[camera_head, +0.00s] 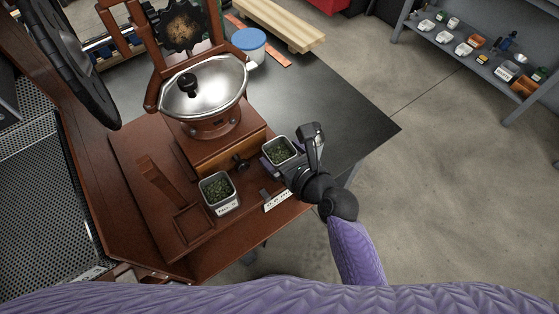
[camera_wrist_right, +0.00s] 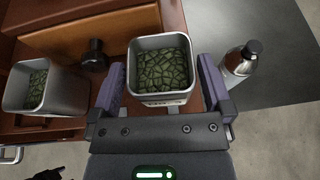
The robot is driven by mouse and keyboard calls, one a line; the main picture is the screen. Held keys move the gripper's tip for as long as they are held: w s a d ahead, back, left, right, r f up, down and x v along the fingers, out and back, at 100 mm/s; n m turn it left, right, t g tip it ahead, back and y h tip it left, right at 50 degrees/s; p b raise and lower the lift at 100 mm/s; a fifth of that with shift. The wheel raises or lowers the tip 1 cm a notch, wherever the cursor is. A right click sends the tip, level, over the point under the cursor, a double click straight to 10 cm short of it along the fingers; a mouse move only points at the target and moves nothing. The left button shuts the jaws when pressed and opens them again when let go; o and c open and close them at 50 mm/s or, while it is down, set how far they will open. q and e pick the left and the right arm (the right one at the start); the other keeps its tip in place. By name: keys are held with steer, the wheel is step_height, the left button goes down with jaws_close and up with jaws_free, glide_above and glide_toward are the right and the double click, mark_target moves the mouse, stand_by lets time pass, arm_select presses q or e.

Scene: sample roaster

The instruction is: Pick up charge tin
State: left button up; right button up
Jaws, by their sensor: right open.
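Two square metal tins of green beans stand on the brown wooden base in front of the grinder. The right-hand tin (camera_head: 279,151) is the one at my right gripper (camera_head: 287,160). In the right wrist view this tin (camera_wrist_right: 160,72) stands upright between the two purple fingers of my right gripper (camera_wrist_right: 158,80), which are open on either side. Slim gaps seem to show beside it. The other tin (camera_head: 218,191), with a white label, stands to the left; it also shows in the wrist view (camera_wrist_right: 45,88). I cannot tell from the labels which is the charge tin. My left gripper is out of view.
A wooden grinder with a drawer (camera_head: 232,152) and metal hopper (camera_head: 203,88) stands just behind the tins. A small label plate (camera_head: 277,201) lies in front. A bottle (camera_wrist_right: 240,62) stands right of the gripper. The dark tabletop (camera_head: 345,120) is clear farther right.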

steer(key=shift+x, duration=1.05)
steer(key=shift+d, duration=0.15)
